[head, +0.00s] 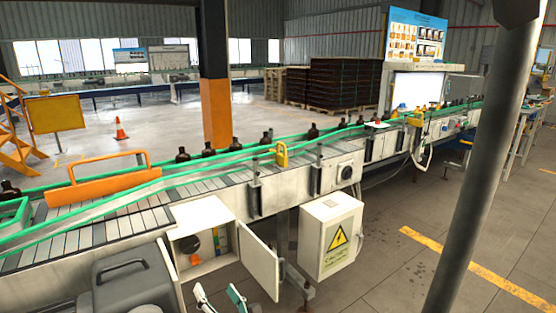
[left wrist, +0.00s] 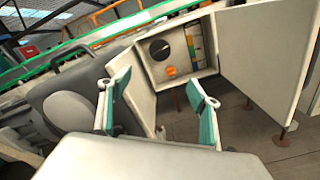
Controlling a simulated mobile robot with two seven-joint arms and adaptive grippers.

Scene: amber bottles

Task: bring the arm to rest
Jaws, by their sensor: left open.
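My left gripper (head: 220,299) shows at the bottom edge of the head view, in front of the open control box (head: 205,222) on the conveyor's side. Its two green-padded fingers are spread apart in the left wrist view (left wrist: 157,90), with nothing between them. Beyond them is the box, with a black knob (left wrist: 159,49) and an orange knob (left wrist: 171,71) inside. The fingers look apart from the box. Most of the left arm is out of view. My right gripper is not in view.
The box door (head: 259,262) hangs open to the right. A dark grey case (head: 135,280) stands left of the box. A white electrical cabinet (head: 328,236) is to the right. The conveyor (head: 120,226) carries several amber bottles (head: 236,144). Floor (head: 400,270) is clear at right.

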